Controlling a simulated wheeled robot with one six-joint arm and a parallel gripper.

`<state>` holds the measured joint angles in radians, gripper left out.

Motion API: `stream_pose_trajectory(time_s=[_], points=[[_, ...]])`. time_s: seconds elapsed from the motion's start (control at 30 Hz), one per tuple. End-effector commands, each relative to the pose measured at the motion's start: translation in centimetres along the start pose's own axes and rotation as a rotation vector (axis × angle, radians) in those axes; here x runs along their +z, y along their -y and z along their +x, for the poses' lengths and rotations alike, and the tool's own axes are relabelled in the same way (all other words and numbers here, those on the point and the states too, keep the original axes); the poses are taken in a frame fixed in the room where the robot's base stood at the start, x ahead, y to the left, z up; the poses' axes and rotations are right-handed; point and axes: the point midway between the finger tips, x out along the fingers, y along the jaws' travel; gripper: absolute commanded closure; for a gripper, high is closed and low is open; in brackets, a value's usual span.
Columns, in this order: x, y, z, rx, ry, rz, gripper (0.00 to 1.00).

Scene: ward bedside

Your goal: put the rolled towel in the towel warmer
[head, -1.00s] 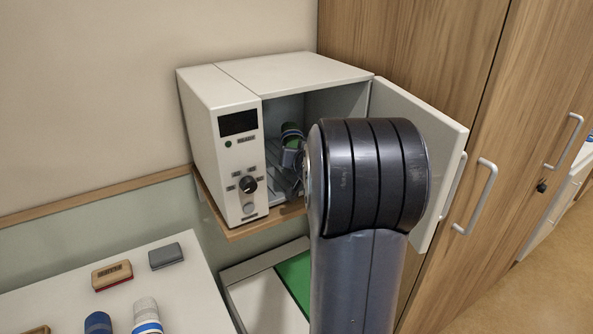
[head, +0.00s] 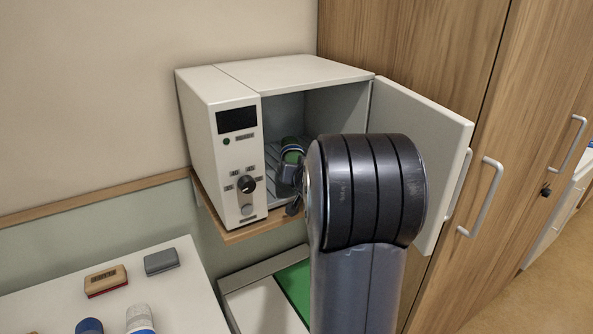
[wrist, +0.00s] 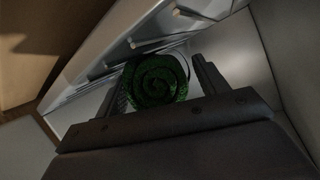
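The towel warmer (head: 290,72) is a white cabinet with its door (head: 440,140) swung open to the right. The rolled towel (head: 290,145) is dark green and is inside the warmer's opening, above the ribbed floor. In the wrist view the towel (wrist: 155,82) shows its spiral end between the two fingers. My arm hides the right part of the opening. Whether the towel touches the warmer's floor cannot be told.
The warmer stands on a wooden shelf (head: 245,232) against the wall. A wooden wardrobe (head: 480,60) with handles is close on the right. A white table (head: 185,290) at lower left holds a red and tan block (head: 106,281), a grey block (head: 161,261) and bottles.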

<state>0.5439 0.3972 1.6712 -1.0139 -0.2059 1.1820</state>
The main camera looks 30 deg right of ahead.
Motion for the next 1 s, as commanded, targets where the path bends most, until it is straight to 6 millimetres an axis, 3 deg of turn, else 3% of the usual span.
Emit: stream_pose_trajectory(time_s=[0.13, 0.47, 1.0], points=[[0.0, 0.0, 0.0, 0.000, 0.000, 0.000, 0.20], [-0.4, 0.1, -0.3, 0.000, -0.001, 0.001, 0.20], [-0.6, 0.1, -9.8, 0.000, -0.002, 0.001, 0.20]])
